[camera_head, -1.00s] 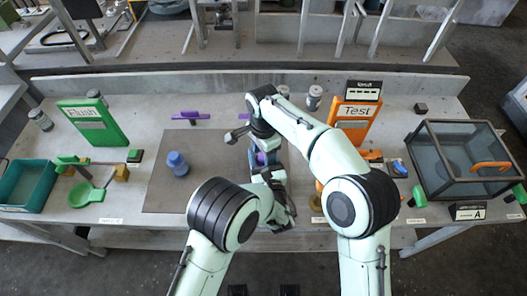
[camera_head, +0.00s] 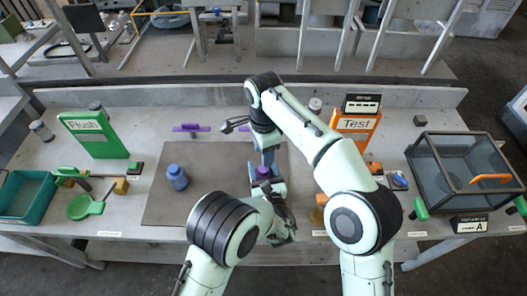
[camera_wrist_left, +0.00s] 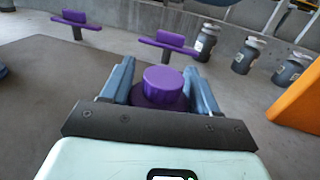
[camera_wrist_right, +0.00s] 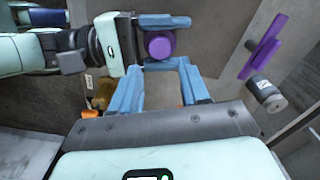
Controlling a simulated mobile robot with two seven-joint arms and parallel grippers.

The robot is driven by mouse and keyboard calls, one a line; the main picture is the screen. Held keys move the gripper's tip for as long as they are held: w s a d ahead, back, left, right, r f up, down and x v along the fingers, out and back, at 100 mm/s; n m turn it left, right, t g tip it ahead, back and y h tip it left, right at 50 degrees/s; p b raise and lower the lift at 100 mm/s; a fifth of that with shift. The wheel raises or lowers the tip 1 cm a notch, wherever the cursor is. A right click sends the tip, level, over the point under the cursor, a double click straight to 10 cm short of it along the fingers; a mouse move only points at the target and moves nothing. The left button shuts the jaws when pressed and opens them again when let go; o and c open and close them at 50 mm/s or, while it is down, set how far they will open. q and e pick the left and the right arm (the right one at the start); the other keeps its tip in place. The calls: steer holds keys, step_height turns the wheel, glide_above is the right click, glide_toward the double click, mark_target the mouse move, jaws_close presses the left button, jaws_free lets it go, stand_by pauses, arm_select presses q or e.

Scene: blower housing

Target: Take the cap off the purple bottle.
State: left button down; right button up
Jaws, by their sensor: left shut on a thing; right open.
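The purple bottle (camera_wrist_left: 160,90) is upright between the fingers of my left gripper (camera_wrist_left: 160,68), its round purple top facing up. In the head view the purple bottle (camera_head: 263,172) shows only in part, over the right edge of the dark mat. My left gripper (camera_head: 265,184) is shut on it from the near side. My right gripper (camera_wrist_right: 160,65) is open and empty. In the right wrist view the round purple cap (camera_wrist_right: 160,45) is just beyond its fingertips, apart from them. My fingers and arm hide most of the bottle body.
A blue bottle (camera_head: 177,177) stands on the dark mat (camera_head: 160,208). Purple stands (camera_wrist_left: 165,42) and grey jars (camera_wrist_left: 245,55) are behind the bottle. An orange Test panel (camera_head: 357,126) is right, a green Flush panel (camera_head: 97,135) left. A glass box (camera_head: 465,175) stands far right.

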mark_target(264, 177)
step_height(264, 177, down, 7)
steer(key=shift+r, duration=0.1)
stand_by(0.3)
jaws_close()
steer(key=shift+n, duration=1.8)
